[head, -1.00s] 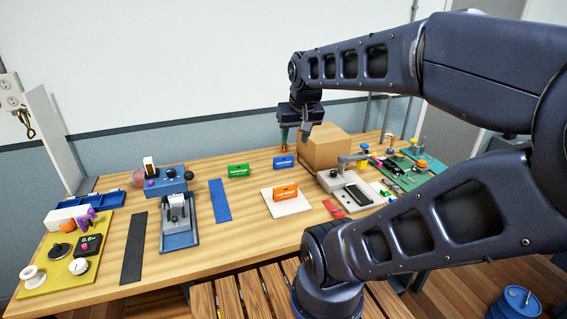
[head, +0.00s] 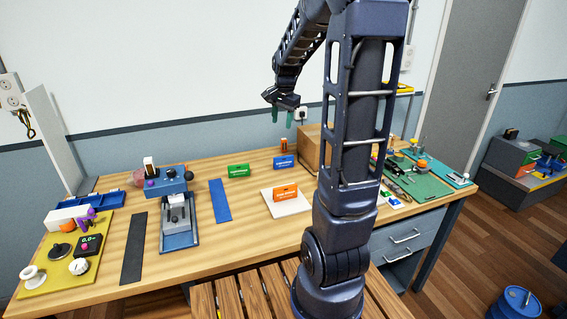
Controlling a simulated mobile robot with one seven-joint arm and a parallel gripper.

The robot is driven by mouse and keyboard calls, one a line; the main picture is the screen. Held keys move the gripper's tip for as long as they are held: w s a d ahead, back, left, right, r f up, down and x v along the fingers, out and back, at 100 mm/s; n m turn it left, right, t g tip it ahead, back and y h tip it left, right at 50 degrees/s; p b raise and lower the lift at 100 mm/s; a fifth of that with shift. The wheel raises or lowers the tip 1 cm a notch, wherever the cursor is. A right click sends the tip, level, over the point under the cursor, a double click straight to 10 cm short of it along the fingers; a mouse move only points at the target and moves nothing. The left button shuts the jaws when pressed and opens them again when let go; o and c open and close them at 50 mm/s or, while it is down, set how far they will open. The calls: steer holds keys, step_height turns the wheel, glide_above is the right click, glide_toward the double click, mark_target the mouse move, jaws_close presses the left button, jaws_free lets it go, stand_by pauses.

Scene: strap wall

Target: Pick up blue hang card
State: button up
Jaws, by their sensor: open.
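The blue hang card (head: 284,162) stands on the wooden table toward the back, left of the cardboard box and right of the green card. My gripper (head: 282,115) is in the air above the blue card. Its two green fingers point down and are apart, with nothing between them. I cannot tell exactly how far it is in front of or behind the card.
A green card (head: 238,170) stands left of the blue one. An orange card (head: 285,191) stands on a white pad (head: 300,207) in front. A cardboard box (head: 310,142) is close on the right, partly behind my arm. A blue strap (head: 219,200) lies left.

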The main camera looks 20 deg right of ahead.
steer(key=w+d+f+m+g, duration=0.1)
steer(key=w+d+f+m, duration=0.25)
steer(key=w+f, duration=0.55)
steer(key=m+g, duration=0.1)
steer(key=m, duration=0.4)
glide_above(283, 161)
steer(key=shift+n, duration=0.25)
step_height(283, 161, down, 9)
steer(key=shift+d+f, duration=0.1)
steer(key=shift+w+d+f, duration=0.1)
steer(key=shift+w+f, duration=0.1)
steer(key=shift+f, duration=0.3)
step_height(283, 161, down, 5)
steer(key=shift+f, duration=0.15)
steer(key=shift+w+d+f, duration=0.1)
steer(key=shift+w+f, duration=0.05)
steer(key=shift+f, duration=1.15)
steer(key=shift+w+f, duration=0.1)
steer(key=shift+f, duration=1.15)
jaws_close()
